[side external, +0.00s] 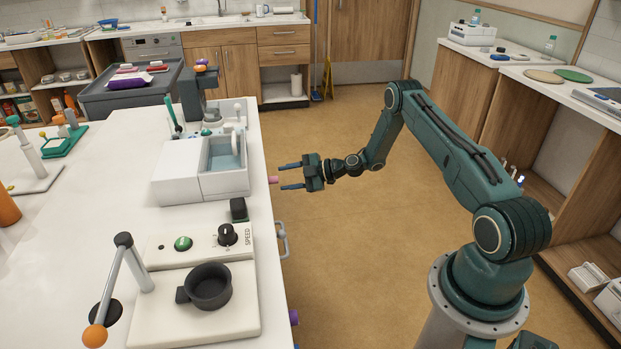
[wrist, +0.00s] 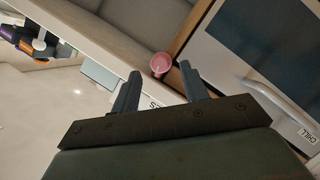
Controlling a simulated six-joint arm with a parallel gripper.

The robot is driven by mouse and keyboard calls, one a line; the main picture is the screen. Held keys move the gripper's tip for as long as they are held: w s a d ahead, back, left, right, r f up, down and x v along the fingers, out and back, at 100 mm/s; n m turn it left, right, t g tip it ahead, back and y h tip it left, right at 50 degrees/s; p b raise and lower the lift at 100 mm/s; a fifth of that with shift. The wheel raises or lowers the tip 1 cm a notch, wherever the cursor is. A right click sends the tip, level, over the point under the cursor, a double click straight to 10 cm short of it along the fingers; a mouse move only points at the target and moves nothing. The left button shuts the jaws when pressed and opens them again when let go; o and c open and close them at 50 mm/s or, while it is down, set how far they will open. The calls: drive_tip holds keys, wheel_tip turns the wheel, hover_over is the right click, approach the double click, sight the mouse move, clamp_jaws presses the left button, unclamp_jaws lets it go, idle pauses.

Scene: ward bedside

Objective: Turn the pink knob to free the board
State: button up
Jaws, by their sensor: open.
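The pink knob (side external: 273,180) sticks out from the side of the white bench, just below its top edge. In the wrist view the pink knob (wrist: 161,64) shows as a round cup-like end, ahead of and between my fingertips. My gripper (side external: 280,175) is open and empty, its two dark blue fingers pointing at the bench side. It also shows in the wrist view (wrist: 158,80). The fingers look close to the knob; whether they straddle it I cannot tell. I cannot make out for certain which part is the board.
A white sink unit (side external: 224,185) stands on the bench near the knob. A metal handle (side external: 283,240) and a purple knob (side external: 294,317) stick out farther along the bench side. A speed panel (side external: 205,243) and a dark pot (side external: 209,286) sit on top. The floor (side external: 340,270) beside the bench is clear.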

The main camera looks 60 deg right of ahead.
drive_tip(key=v, duration=0.9)
drive_tip(key=s+a+r+m+g+h, duration=0.1)
drive_tip(key=s+a+r+g, duration=0.1)
drive_tip(key=a+r, duration=0.6)
drive_tip(key=s+a+r+m+g+h, duration=0.1)
drive_tip(key=s+a+r+m+g, duration=0.1)
drive_tip(key=a+r+g, duration=0.3)
drive_tip(key=shift+s+a+r, duration=0.15)
drive_tip(key=shift+a+r, duration=1.5)
drive_tip(key=shift+r, duration=2.2)
drive_tip(key=shift+d, duration=0.1)
drive_tip(key=w+d+f+m+g+h, duration=0.1)
drive_tip(key=w+d+f, duration=0.3)
drive_tip(key=d, duration=0.3)
drive_tip(key=w+d+f+m+g+h, duration=0.1)
drive_tip(key=w+d+f+m, duration=0.1)
drive_tip(key=w+d+f, duration=0.3)
drive_tip(key=w+d, duration=0.2)
drive_tip(key=shift+w+f+g, duration=0.25)
drive_tip(key=shift+w+g, duration=0.1)
drive_tip(key=shift+g, duration=0.05)
